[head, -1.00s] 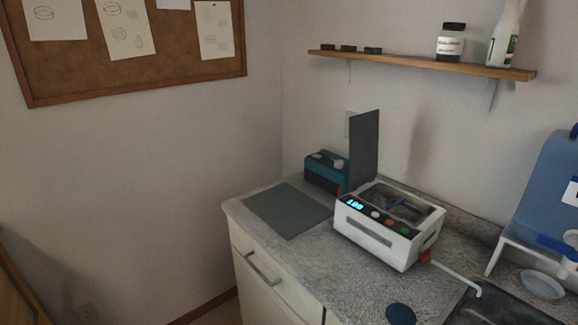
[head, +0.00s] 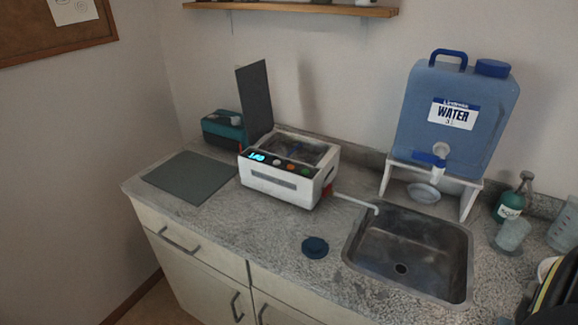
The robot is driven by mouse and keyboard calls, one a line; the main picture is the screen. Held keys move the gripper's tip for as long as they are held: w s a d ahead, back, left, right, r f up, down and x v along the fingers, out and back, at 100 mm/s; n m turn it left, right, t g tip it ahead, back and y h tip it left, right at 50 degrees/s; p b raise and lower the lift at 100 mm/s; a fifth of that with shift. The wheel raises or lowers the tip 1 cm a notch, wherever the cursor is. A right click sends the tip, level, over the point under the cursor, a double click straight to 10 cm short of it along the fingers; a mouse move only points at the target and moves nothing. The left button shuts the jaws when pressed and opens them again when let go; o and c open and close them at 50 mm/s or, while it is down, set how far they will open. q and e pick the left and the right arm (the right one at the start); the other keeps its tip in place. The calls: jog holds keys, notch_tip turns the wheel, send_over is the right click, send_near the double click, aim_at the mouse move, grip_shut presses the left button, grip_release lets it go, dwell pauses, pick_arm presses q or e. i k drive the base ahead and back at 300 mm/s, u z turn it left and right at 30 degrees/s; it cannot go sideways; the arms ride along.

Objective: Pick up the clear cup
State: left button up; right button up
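A clear, slightly bluish cup (head: 512,234) stands on the counter to the right of the sink, in front of a green bottle. A second clear vessel (head: 565,226), larger, is cut off by the right edge of the view. A shallow clear dish (head: 424,193) sits under the tap of the water container. I cannot tell for sure which the task means; the small one by the sink looks most like a cup. Neither of my grippers is in view.
A steel sink (head: 410,250) lies left of the cup. A blue water container (head: 455,115) stands on a white stand (head: 468,196). A white machine (head: 288,172) with an open lid and a dark blue disc (head: 315,247) are further left. Dark and yellow items (head: 548,288) crowd the lower right corner.

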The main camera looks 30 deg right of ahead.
aim_at(512, 234)
jog(key=z, duration=1.75)
jog(key=k, duration=0.2)
jog(key=z, duration=1.9)
jog(key=k, duration=1.2)
jog(key=z, duration=1.2)
jog(key=i, duration=1.05)
jog(key=u, duration=0.7)
jog(key=i, duration=1.15)
jog(key=u, duration=1.6)
jog(key=i, duration=0.2)
